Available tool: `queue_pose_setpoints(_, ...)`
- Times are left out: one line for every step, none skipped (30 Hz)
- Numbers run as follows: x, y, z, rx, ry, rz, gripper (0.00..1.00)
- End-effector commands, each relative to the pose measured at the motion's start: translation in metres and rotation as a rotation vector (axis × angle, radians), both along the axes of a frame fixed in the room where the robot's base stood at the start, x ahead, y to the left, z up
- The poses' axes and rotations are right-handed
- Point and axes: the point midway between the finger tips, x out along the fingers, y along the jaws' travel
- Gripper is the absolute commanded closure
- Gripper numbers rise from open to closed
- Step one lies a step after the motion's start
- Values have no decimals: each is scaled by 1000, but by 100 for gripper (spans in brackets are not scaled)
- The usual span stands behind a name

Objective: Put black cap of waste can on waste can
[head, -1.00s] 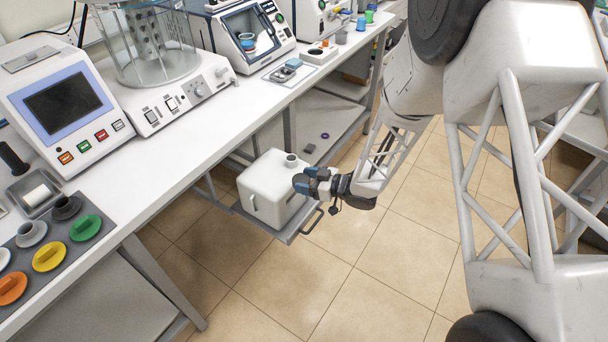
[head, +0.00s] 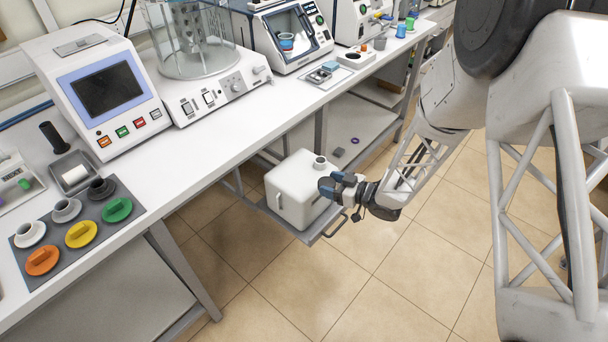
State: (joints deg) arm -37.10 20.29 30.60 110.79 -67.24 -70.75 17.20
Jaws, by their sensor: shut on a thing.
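The waste can (head: 292,196) is a white, rounded box low beside the bench, with a short grey neck (head: 320,163) on top whose middle looks dark. My gripper (head: 329,187) is at the can's right front top edge, just in front of and to the right of the neck. Whether it touches the can cannot be told. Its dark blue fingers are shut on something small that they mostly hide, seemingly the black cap. I make out no separate black cap on the can.
A small grey piece (head: 338,152) and a purple ring (head: 355,140) lie on the lower shelf (head: 352,122) behind the can. The white bench (head: 215,140) above carries instruments and a grey mat (head: 75,272) with coloured lids. The tiled floor (head: 400,265) in front is clear.

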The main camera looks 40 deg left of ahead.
Motion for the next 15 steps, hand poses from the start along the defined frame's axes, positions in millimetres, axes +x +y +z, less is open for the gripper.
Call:
queue_pose_setpoints(-3, 3, 1, 0, 0, -10, 60)
queue_pose_setpoints(-4, 5, 1, 0, 1, -21, 60)
queue_pose_setpoints(-6, 8, 1, -1, 0, -33, 60)
queue_pose_setpoints(-8, 11, 2, -1, 1, -45, 60)
queue_pose_setpoints(-10, 14, 2, -1, 0, -58, 60)
queue_pose_setpoints(-13, 17, 3, 0, -1, -76, 60)
queue_pose_setpoints(-15, 20, 3, 0, -1, -92, 60)
queue_pose_setpoints(-17, 23, 4, 0, -1, -107, 60)
queue_pose_setpoints(-20, 27, 4, 0, -1, -129, 60)
queue_pose_setpoints(-23, 29, 4, -1, 0, -148, 60)
queue_pose_setpoints(-25, 32, 4, -1, -1, -165, 60)
queue_pose_setpoints(-29, 36, 4, -1, -1, -189, 60)
queue_pose_setpoints(-31, 38, 4, -1, 0, -207, 60)
queue_pose_setpoints(-34, 40, 4, -1, 0, -226, 60)
queue_pose_setpoints(-37, 43, 4, -1, -2, -250, 60)
